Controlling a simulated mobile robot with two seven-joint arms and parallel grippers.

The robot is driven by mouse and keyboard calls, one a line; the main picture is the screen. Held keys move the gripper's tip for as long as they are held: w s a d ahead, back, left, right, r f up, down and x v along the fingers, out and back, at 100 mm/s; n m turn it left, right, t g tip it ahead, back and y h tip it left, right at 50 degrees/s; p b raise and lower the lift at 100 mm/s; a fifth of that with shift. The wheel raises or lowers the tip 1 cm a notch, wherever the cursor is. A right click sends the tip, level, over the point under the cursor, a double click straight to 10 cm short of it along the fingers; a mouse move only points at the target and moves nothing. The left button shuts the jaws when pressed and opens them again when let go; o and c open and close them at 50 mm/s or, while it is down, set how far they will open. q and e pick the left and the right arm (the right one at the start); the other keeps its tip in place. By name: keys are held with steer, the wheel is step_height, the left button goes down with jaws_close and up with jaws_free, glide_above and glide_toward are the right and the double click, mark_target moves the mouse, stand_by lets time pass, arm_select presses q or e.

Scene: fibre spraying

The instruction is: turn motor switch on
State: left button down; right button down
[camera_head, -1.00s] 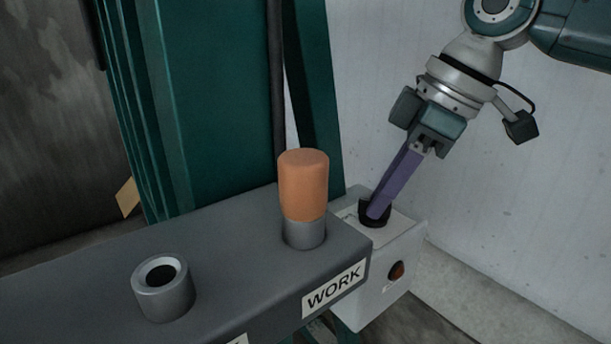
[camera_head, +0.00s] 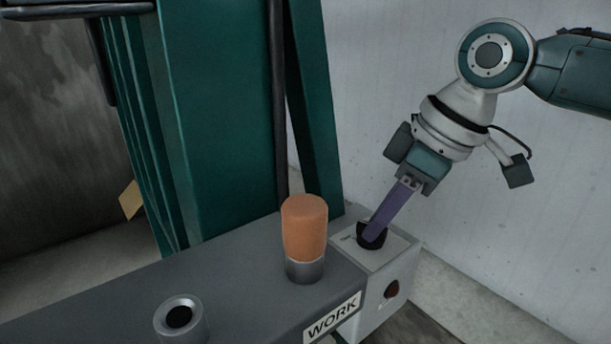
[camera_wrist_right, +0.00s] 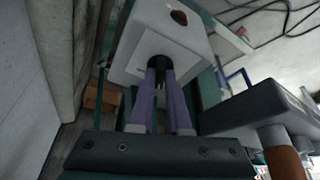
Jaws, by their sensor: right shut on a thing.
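The motor switch is a black rotary knob (camera_head: 371,236) on top of a light grey box (camera_head: 388,268) at the end of the dark bench. It also shows in the right wrist view (camera_wrist_right: 159,64), between the purple fingertips. My right gripper (camera_head: 374,232) comes down at a slant from the upper right, its purple fingers shut on the knob. The fingers partly hide the knob, and its exact angle is hard to read. In the right wrist view my right gripper (camera_wrist_right: 160,76) has a finger on each side of the knob. My left gripper is not in view.
An orange cylinder (camera_head: 304,228) stands in a metal holder on the bench (camera_head: 245,285), left of the box. An empty metal holder (camera_head: 180,318) is nearer. A red button (camera_head: 392,289) is on the box's front. A green frame (camera_head: 235,110) rises behind; a pale wall is at right.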

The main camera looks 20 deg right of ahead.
steer(key=m+h+p, duration=0.1)
steer(key=m+p, duration=0.1)
steer(key=p, duration=0.1)
steer(key=m+p, duration=0.2)
steer(key=p, duration=0.2)
steer(key=m+t+h+p, duration=0.1)
steer(key=m+p, duration=0.2)
steer(key=shift+s+a+r+h, duration=0.15)
steer(key=shift+a+r+h, duration=0.15)
steer(key=shift+a+r, duration=0.1)
steer(key=m+p, duration=0.1)
steer(key=m+h+p, duration=0.1)
steer(key=m, duration=0.1)
steer(key=shift+a+f, duration=0.1)
steer(key=shift+f, duration=0.15)
steer(key=shift+m+h+p, duration=0.4)
steer(key=shift+m+p, duration=0.05)
steer(key=shift+m, duration=0.45)
steer(key=shift+f, duration=0.1)
steer(key=c, duration=0.9)
jaws_free()
